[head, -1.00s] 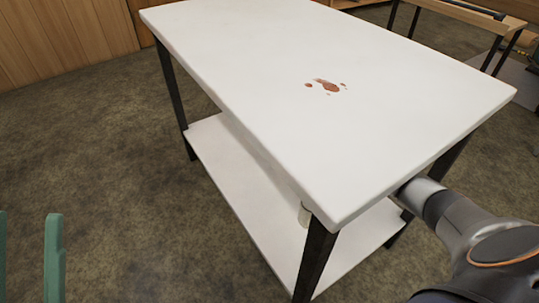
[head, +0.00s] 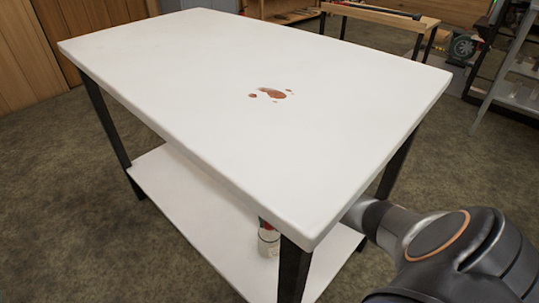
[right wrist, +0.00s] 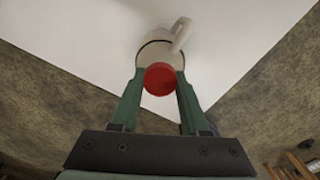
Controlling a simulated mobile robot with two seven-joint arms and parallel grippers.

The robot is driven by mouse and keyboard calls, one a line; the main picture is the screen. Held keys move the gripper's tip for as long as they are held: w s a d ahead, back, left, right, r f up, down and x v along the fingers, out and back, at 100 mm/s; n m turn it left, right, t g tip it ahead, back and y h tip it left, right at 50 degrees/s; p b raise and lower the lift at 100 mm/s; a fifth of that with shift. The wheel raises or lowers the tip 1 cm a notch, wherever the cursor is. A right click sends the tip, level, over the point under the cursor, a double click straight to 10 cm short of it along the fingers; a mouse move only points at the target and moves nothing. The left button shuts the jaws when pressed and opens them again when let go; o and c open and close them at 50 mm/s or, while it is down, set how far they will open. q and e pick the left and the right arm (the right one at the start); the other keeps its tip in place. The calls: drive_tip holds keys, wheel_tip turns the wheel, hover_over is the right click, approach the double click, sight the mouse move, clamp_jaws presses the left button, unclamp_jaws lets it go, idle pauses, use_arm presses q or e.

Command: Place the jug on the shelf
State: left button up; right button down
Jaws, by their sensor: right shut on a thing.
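The jug (right wrist: 153,56) is pale, with a red cap and a loop handle. In the right wrist view its cap end is between the green fingers of my right gripper (right wrist: 160,80), which is shut on it. In the head view a small part of the jug (head: 268,242) shows below the tabletop, behind the near leg. It is over the white lower shelf (head: 185,195); I cannot tell whether its base touches. My right arm reaches in under the tabletop from the right, and the tabletop hides most of that gripper. My left gripper is out of view.
The white tabletop (head: 240,135) holds only a reddish-brown spill (head: 271,94). A dark table leg (head: 293,273) stands close to the jug. The visible left part of the lower shelf is clear. A wooden bench (head: 380,15) stands behind.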

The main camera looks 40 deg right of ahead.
drive_tip(key=shift+f, duration=0.2)
drive_tip(key=shift+c, duration=1.9)
unclamp_jaws()
wheel_tip(320, 180, up, 7)
drive_tip(key=p, duration=0.3)
drive_tip(key=shift+p, duration=0.4)
drive_tip(key=shift+r, duration=0.45)
